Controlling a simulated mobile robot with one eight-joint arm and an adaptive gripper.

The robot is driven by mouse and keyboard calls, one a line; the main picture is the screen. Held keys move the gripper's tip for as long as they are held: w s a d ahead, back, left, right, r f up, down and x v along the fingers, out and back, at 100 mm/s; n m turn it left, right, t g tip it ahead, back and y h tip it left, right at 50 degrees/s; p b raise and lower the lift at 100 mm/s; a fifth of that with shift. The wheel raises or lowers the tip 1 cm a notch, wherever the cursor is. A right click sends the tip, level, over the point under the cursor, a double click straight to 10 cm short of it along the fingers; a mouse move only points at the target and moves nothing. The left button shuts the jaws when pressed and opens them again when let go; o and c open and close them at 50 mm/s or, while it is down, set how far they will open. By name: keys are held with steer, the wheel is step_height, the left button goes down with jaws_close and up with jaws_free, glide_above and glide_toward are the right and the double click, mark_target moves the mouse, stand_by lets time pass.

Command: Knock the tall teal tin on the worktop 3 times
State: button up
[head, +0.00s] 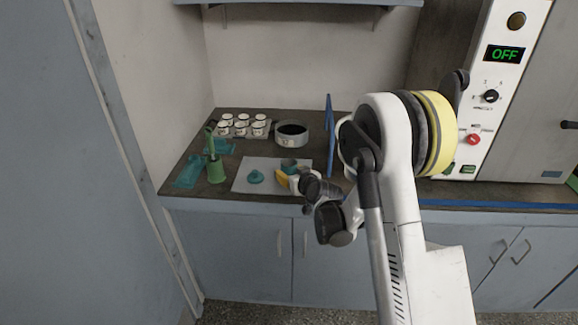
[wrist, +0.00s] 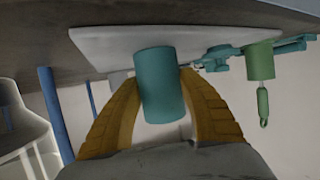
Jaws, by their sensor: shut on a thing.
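The tall teal tin (wrist: 160,88) is between the two yellow fingers of my gripper (wrist: 159,78), which is shut on its sides. In the head view the tin (head: 289,164) shows partly behind my gripper (head: 285,178), over the right part of a white mat (head: 243,185). I cannot tell whether its base touches the mat. The worktop (head: 240,202) is dark.
Behind are several small white cups (head: 226,129) and a round grey sieve (head: 291,133). A blue upright (head: 330,135) stands right of the mat. A control panel (head: 490,95) reads OFF.

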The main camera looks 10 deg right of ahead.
mark_target(286, 162)
steer(key=shift+f, duration=0.15)
steer(key=shift+r+p, duration=1.2)
steer(key=shift+r, duration=0.8)
steer(key=shift+f, duration=0.1)
step_height(286, 162, down, 4)
steer(key=shift+f+b, duration=0.2)
steer(key=shift+b, duration=1.05)
steer(key=shift+f, duration=0.2)
step_height(286, 162, up, 4)
steer(key=shift+r+p, duration=0.1)
steer(key=shift+p, duration=1.15)
